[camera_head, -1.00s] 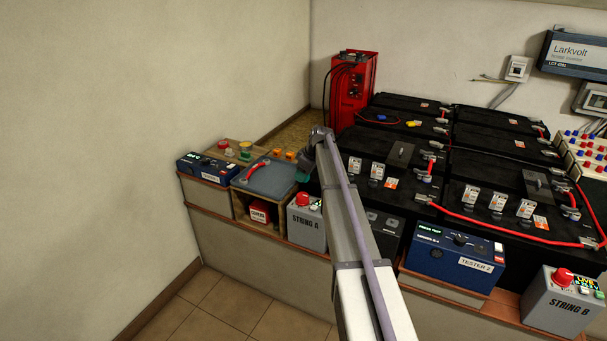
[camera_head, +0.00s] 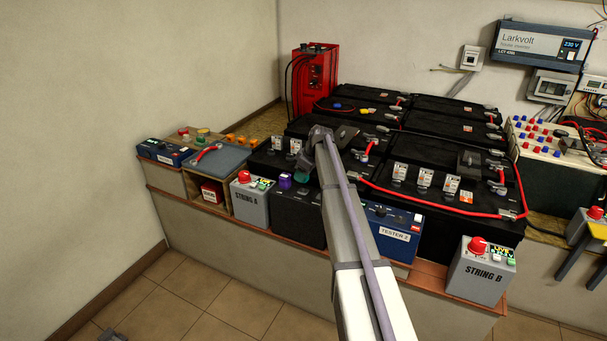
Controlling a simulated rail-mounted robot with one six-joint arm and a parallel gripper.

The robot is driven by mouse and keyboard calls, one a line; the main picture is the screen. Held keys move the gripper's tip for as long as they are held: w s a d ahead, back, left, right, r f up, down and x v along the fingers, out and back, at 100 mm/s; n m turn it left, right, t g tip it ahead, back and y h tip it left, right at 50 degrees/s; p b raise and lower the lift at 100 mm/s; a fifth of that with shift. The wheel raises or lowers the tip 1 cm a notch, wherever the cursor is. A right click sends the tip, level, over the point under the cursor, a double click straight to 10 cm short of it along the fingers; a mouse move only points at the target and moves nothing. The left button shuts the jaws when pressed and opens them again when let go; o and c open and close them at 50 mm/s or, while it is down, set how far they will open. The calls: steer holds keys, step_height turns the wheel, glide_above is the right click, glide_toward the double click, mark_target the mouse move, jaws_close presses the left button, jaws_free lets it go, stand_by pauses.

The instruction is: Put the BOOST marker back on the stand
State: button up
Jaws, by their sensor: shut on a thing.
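My gripper (camera_head: 304,174) is at the far end of my arm, in the middle of the view, in front of the black batteries. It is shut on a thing. A small teal piece (camera_head: 302,177) shows there, but I cannot tell whether it is the held thing or part of the gripper. My arm hides most of it. I cannot make out the BOOST marker by its label. A red block with white lettering too small to read (camera_head: 212,192) sits in a wooden cubby at left. I cannot tell which thing is the stand.
The bench carries the STRING A box (camera_head: 250,203), a purple piece (camera_head: 285,181), TESTER 2 (camera_head: 391,232) and the STRING B box (camera_head: 482,272). A red charger (camera_head: 316,84) stands behind. Black batteries with red cables crowd the middle. The floor (camera_head: 200,295) at left is mostly clear.

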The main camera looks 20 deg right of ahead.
mark_target(303, 189)
steer(key=shift+f+b, duration=1.5)
steer(key=shift+f, duration=0.5)
steer(key=shift+f+b, duration=0.6)
steer(key=o, duration=0.6)
steer(key=shift+o, duration=0.2)
steer(key=shift+s, duration=0.1)
steer(key=p+v, duration=1)
steer(key=v, duration=0.1)
